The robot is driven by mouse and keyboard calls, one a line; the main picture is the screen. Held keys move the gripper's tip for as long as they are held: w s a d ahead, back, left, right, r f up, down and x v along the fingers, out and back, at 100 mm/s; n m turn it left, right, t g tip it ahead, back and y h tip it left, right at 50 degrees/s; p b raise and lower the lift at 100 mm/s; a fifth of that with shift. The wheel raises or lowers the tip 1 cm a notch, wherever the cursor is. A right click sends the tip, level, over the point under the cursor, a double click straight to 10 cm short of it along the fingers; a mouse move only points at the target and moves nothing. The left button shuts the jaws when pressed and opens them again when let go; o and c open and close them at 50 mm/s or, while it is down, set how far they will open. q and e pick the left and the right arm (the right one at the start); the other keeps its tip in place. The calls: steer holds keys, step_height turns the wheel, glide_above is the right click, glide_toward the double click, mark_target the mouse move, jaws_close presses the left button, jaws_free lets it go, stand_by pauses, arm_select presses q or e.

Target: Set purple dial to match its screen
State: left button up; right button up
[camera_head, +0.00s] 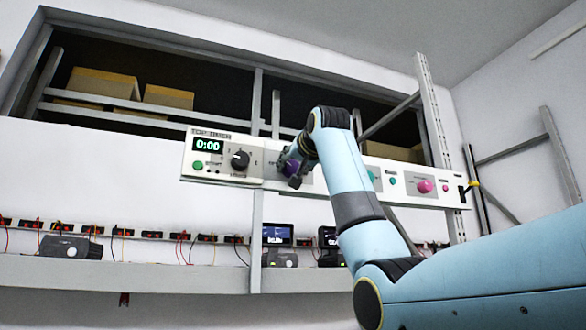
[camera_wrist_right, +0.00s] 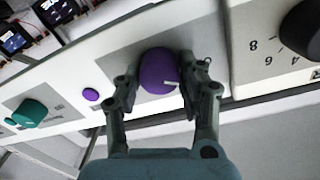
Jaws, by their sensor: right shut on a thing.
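The purple dial (camera_head: 291,167) sits on the long white control panel, right of the timer section, mostly hidden by my right gripper (camera_head: 297,174) in the head view. In the right wrist view, the purple dial (camera_wrist_right: 158,70) lies between the two fingers of my right gripper (camera_wrist_right: 161,82), which is shut on it. A short white mark shows on the dial's lower right edge there. One lit screen (camera_head: 277,235) stands on the shelf below the panel; its text is too small to read. A second screen (camera_head: 328,238) is partly hidden by my arm. My left gripper is not in view.
Left of the purple dial are a black dial (camera_head: 240,159) and a timer display (camera_head: 208,146) reading 0:00. A pink dial (camera_head: 425,186) is at the right. The wrist view shows a purple button (camera_wrist_right: 91,95) and a teal dial (camera_wrist_right: 30,112). Cabled devices line the lower shelf.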

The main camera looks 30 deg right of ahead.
steer(key=m+b, duration=0.1)
steer(key=m, duration=0.2)
steer(key=shift+d+m+b, duration=0.1)
steer(key=shift+m+b, duration=0.85)
steer(key=shift+m, duration=1.05)
steer(key=o, duration=1.1)
steer(key=shift+o, duration=0.2)
steer(key=shift+s, duration=0.1)
steer(key=v, duration=1.2)
steer(key=shift+r, duration=0.2)
steer(key=shift+d, duration=0.15)
